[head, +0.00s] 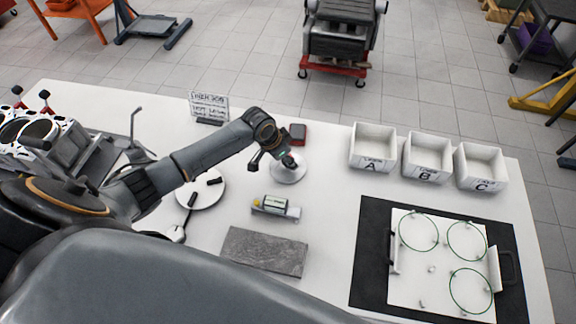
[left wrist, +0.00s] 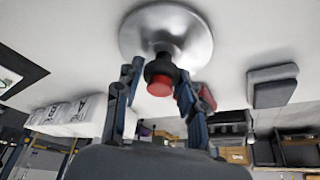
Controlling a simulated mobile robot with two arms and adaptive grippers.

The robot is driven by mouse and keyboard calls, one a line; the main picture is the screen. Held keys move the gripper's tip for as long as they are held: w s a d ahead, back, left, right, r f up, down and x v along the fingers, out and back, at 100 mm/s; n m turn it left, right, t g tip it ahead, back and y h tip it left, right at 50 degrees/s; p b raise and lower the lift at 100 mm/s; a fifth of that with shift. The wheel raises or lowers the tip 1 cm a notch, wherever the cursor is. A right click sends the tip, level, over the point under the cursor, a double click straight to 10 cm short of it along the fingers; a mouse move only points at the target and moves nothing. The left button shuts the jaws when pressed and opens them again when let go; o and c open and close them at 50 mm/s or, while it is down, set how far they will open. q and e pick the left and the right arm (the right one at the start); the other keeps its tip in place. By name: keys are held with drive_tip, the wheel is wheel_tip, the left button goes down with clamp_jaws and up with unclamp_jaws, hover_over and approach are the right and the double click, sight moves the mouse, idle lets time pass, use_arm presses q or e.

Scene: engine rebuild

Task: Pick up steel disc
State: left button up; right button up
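The steel disc (head: 288,175) lies on the white table near its middle. In the left wrist view the steel disc (left wrist: 190,35) is shiny and round, with a dark central knob that has a red end (left wrist: 159,86). My left gripper (head: 289,160) is over the disc. In the left wrist view its two fingers (left wrist: 160,80) stand apart on either side of the knob, with small gaps visible. Whether they touch it is hard to tell. My right gripper is not in view.
White bins A (head: 372,162), B (head: 427,171) and C (head: 480,181) stand to the right. A dark red-topped block (head: 298,132) is just behind the disc. A small level-like item (head: 275,206), a grey slab (head: 264,265) and a round plate (head: 210,198) lie nearer.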

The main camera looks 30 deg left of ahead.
use_arm(q)
clamp_jaws()
drive_tip(key=shift+w+r, duration=0.1)
